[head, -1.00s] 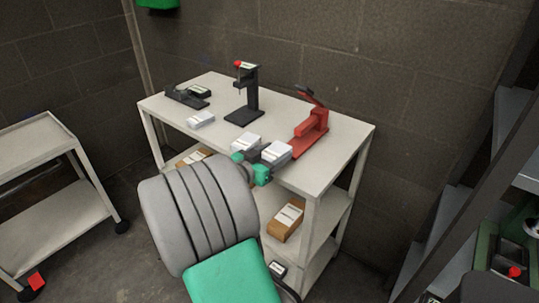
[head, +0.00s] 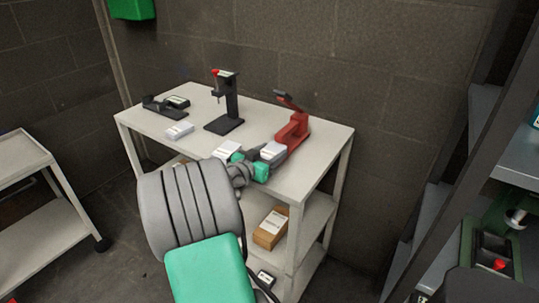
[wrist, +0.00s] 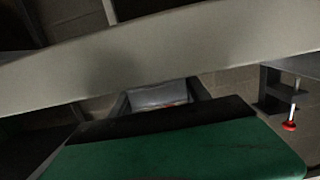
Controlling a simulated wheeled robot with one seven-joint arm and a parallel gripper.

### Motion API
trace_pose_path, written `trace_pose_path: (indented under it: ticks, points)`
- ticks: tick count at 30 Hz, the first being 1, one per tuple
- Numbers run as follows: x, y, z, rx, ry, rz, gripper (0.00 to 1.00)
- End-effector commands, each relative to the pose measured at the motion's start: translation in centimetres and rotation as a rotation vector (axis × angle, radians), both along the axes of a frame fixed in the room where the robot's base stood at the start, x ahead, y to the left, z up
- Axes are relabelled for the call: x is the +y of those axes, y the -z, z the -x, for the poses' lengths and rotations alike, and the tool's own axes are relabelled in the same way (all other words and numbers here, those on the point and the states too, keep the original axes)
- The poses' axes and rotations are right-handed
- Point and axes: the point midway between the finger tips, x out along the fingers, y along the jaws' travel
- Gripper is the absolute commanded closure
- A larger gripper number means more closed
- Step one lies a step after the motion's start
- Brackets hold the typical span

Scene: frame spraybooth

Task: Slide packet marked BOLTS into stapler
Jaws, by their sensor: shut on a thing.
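My gripper (head: 249,165), with green jaws, is over the front edge of the white table. It is shut on a white packet (head: 272,152), held at the front left of the red stapler (head: 293,130). The packet's writing is too small to read, and the jaws hide part of it. The stapler stands near the table's right end with its arm raised. I cannot tell whether the packet touches its base. In the wrist view a green jaw (wrist: 180,150) fills the lower part, and the packet's marking cannot be made out.
The white table (head: 310,168) also bears a second white packet (head: 229,148) just left of the gripper, another (head: 179,130) farther left, a black press with a red knob (head: 228,105) and a low black device (head: 163,107). A cardboard box (head: 270,229) sits on the shelf below.

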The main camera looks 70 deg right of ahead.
Motion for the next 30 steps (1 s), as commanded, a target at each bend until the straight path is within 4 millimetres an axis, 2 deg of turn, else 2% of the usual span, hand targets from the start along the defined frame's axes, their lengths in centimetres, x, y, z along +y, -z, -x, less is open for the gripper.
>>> trace_pose_path:
  ticks: [2, 3, 11, 20, 23, 30]
  points:
    - [0.0, 0.0, 0.0, 0.0, 0.0, 0.001, 0.87]
    - [0.0, 0.0, 0.0, 0.0, 0.0, 0.001, 0.43]
    - [0.0, 0.0, 0.0, 0.0, 0.0, 0.0, 0.21]
    - [0.3, 0.0, -0.1, 0.001, -0.001, 0.0, 0.2]
    - [1.6, -0.2, -0.5, -0.001, -0.005, 0.001, 0.2]
    - [6.3, -0.9, -1.2, -0.001, -0.005, 0.001, 0.2]
